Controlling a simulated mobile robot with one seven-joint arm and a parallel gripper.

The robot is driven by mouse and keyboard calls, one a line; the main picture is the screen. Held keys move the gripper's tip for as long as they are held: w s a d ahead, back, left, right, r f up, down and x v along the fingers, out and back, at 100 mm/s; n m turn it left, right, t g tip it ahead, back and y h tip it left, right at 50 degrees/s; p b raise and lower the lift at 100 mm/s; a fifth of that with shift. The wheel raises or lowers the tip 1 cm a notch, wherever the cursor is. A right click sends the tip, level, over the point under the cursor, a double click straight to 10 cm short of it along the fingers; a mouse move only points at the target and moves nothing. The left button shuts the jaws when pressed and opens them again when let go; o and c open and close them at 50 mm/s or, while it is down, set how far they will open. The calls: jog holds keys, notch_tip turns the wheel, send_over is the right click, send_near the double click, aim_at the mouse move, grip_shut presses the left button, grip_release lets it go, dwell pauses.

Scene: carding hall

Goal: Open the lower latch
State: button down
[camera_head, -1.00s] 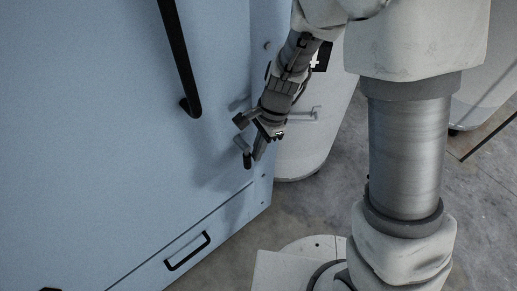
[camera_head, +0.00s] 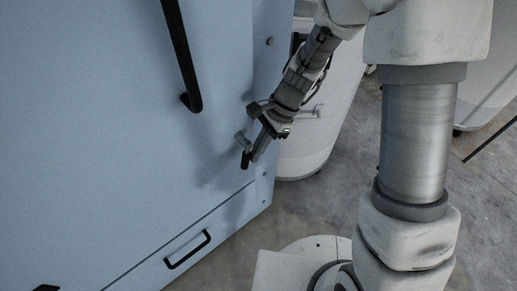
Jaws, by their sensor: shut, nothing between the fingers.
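The lower latch (camera_head: 241,140) is a small grey lever with a black end, near the right edge of the blue cabinet door (camera_head: 110,120). My gripper (camera_head: 254,158) is shut and empty. Its fingertips are just right of the latch's black end, very close to it; I cannot tell whether they touch. The fingers point down and left, and my wrist slopes up to the right.
A long black handle (camera_head: 180,60) stands out from the door at upper left. A smaller black handle (camera_head: 188,250) is on the lower panel. A pale rounded bin (camera_head: 310,140) stands behind my gripper. Grey concrete floor (camera_head: 345,190) shows to the right.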

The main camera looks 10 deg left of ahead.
jog(key=s+g+y, duration=0.1)
jog(key=g+y, duration=0.1)
jog(key=a+g+y, duration=0.1)
jog(key=g+y, duration=0.1)
jog(key=s+a+g+y, duration=0.1)
jog(key=g, duration=0.1)
jog(key=shift+s+a+f+g+y, duration=0.2)
jog(key=shift+s+g+y, duration=0.1)
jog(key=shift+g+y, duration=0.1)
jog(key=g+y, duration=0.1)
jog(key=s+r+g+y, duration=0.1)
jog(key=a+g+y, duration=0.1)
jog(key=shift+s+a+r+g+y, duration=0.1)
jog(key=shift+s+r+g+y, duration=0.15)
jog(key=shift+g+y, duration=0.05)
jog(key=shift+m, duration=0.3)
dwell(0.4)
jog(key=b, duration=0.3)
send_near(246, 160)
notch_tip(246, 160, down, 4)
jog(key=s, duration=0.2)
jog(key=shift+a+r, duration=0.25)
jog(key=shift+a, duration=0.2)
